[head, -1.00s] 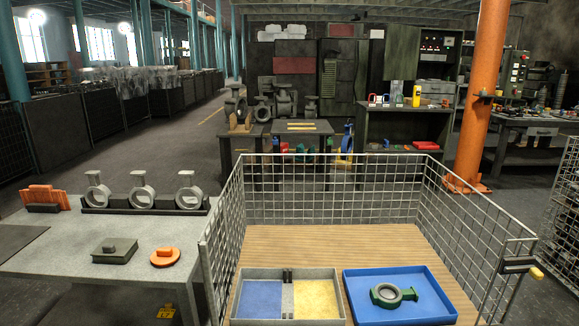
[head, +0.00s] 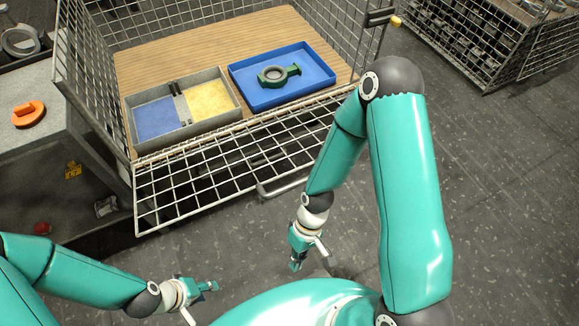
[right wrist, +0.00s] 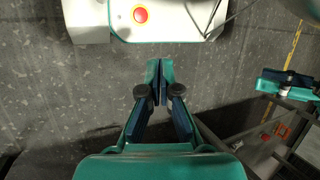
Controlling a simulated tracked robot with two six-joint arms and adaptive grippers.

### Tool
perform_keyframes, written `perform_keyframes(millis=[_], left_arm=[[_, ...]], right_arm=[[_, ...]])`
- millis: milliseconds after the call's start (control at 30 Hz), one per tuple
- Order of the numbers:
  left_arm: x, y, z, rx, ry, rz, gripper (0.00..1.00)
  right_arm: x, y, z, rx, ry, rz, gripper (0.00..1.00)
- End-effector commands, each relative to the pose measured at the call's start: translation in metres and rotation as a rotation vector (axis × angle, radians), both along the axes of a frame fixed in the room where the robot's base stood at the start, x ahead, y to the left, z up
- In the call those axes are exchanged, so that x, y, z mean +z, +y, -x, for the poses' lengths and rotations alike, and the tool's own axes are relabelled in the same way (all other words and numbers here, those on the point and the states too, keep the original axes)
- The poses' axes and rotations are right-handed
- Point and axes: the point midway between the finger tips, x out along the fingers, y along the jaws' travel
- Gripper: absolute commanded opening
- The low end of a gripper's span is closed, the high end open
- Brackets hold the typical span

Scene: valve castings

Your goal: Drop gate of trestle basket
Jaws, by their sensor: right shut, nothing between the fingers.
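The trestle basket (head: 190,22) is a wire-mesh cage with a wooden floor, at the top of the head view. Its mesh gate (head: 205,184) is folded down and outward along the front edge, leaving the front open. I cannot tell its exact angle. A latch with a yellow knob (head: 396,22) is on the basket's right side. My right gripper (head: 296,266) is shut and empty, below the gate in the picture and apart from it. Its closed fingers show in the right wrist view (right wrist: 158,75). My left gripper (head: 212,286) is left of it, apart from the gate; its opening is unclear.
Inside the basket are a grey tray (head: 183,137) with blue and yellow sections and a blue tray (head: 322,85) holding a green-and-grey valve casting (head: 279,75). A table (head: 30,145) with an orange part (head: 29,113) stands left. Open floor lies to the right.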

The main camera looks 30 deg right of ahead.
Motion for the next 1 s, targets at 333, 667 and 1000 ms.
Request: perform_keyframes(millis=[333, 667, 1000], left_arm=[[0.000, 0.000, 0.000, 0.000, 0.000, 0.000, 0.40], [0.000, 0.000, 0.000, 0.000, 0.000, 0.000, 0.40], [0.000, 0.000, 0.000, 0.000, 0.000, 0.000, 0.40]], right_arm=[[0.063, -0.047, 0.030, 0.421, 0.320, -0.051, 0.00], [0.159, -0.102, -0.015, 0.786, 0.530, -0.101, 0.00], [0.242, -0.074, -0.152, 1.111, 0.168, -0.213, 0.00]])
